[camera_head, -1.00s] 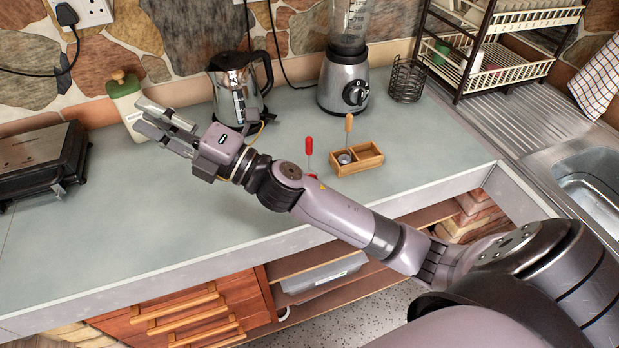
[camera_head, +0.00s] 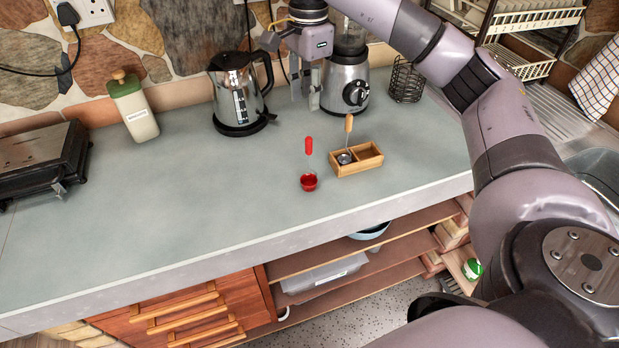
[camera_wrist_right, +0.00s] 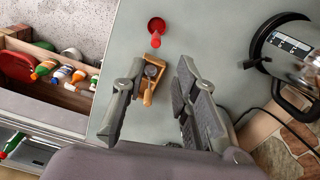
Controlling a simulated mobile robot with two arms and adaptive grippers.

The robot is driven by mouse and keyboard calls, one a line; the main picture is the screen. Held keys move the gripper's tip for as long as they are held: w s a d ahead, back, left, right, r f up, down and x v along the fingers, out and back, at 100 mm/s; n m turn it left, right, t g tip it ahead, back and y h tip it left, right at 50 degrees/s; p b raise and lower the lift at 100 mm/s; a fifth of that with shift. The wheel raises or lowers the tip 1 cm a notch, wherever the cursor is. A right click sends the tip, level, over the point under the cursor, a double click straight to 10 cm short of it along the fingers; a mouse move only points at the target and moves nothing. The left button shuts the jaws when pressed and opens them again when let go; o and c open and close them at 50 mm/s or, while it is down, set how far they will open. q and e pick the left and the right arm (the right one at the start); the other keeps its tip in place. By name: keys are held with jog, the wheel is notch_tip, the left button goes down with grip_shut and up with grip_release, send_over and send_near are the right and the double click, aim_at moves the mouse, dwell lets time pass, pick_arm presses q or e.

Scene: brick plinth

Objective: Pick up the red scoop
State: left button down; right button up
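The red scoop (camera_head: 309,181) stands on the grey-green counter (camera_head: 215,200), its red-tipped handle pointing up, left of a small wooden box. In the right wrist view the scoop (camera_wrist_right: 156,27) shows near the top, beyond the fingertips. My right gripper (camera_head: 306,101) is above the back of the counter, between the kettle and the blender, pointing down. Its fingers (camera_wrist_right: 157,78) are spread apart and empty in the right wrist view. It is apart from the scoop, which lies nearer the counter's front. My left gripper is not in view.
The wooden box (camera_head: 357,168) holds a metal scoop with a light wooden handle (camera_head: 348,124). The kettle (camera_head: 238,95) and blender (camera_head: 343,85) stand at the back. A wire holder (camera_head: 407,80) and dish rack are at the right. The counter's left-middle is clear.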

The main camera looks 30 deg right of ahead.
send_near(309, 152)
jog(key=shift+w+d+f, duration=0.2)
jog(key=shift+w+d, duration=0.05)
jog(key=shift+w, duration=0.45)
notch_tip(309, 152, down, 7)
jog(key=shift+p, duration=0.8)
jog(key=shift+s+f+p, duration=0.1)
jog(key=shift+f+p, duration=0.15)
jog(key=shift+p, duration=0.05)
jog(key=f+p, duration=0.1)
jog(key=f, duration=0.1)
jog(key=f+p, duration=0.1)
jog(key=f, duration=0.1)
jog(key=shift+s+a+f, duration=0.1)
jog(key=shift+s+f, duration=0.05)
jog(key=shift+s, duration=0.05)
jog(key=shift+f, duration=0.2)
jog(key=shift+c, duration=0.6)
grip_shut()
